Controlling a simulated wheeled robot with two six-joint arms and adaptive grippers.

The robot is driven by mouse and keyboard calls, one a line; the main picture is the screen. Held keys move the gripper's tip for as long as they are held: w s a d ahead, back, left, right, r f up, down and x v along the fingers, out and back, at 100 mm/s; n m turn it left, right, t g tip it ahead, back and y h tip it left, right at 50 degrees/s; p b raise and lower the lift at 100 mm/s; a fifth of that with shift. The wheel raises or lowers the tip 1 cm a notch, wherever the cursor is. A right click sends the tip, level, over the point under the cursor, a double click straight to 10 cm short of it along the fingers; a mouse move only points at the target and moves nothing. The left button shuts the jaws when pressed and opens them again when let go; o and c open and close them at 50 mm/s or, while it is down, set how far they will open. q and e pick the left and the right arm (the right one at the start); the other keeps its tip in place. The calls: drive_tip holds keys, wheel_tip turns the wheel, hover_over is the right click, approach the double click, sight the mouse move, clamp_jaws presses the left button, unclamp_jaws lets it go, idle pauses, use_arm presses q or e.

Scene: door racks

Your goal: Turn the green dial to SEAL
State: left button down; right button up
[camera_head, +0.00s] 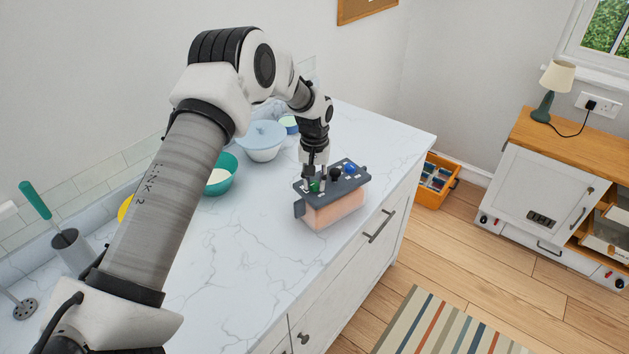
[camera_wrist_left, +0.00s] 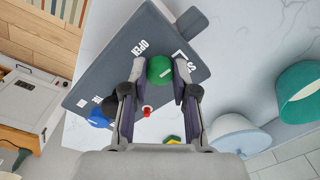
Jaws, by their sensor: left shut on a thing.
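The green dial (camera_head: 315,186) sits at the left end of the dark grey panel (camera_head: 342,185) on a pinkish box on the counter. My left gripper (camera_head: 313,178) reaches down from above and is shut on the green dial. In the left wrist view the green dial (camera_wrist_left: 160,70) lies between the two fingertips of my left gripper (camera_wrist_left: 160,68). The word OPEN is printed beside it. Another label starting with S is partly hidden by a finger. I cannot tell clearly where the dial's mark points. My right gripper is not in view.
A black knob (camera_head: 334,174) and a blue knob (camera_head: 350,168) sit on the same panel. A small red part (camera_wrist_left: 147,110) shows in the left wrist view. The counter in front is clear.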

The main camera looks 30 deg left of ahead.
sight(315, 184)
use_arm(q)
drive_tip(key=c, duration=0.9)
unclamp_jaws()
wheel_tip(315, 184, up, 12)
drive_tip(key=shift+f, duration=0.1)
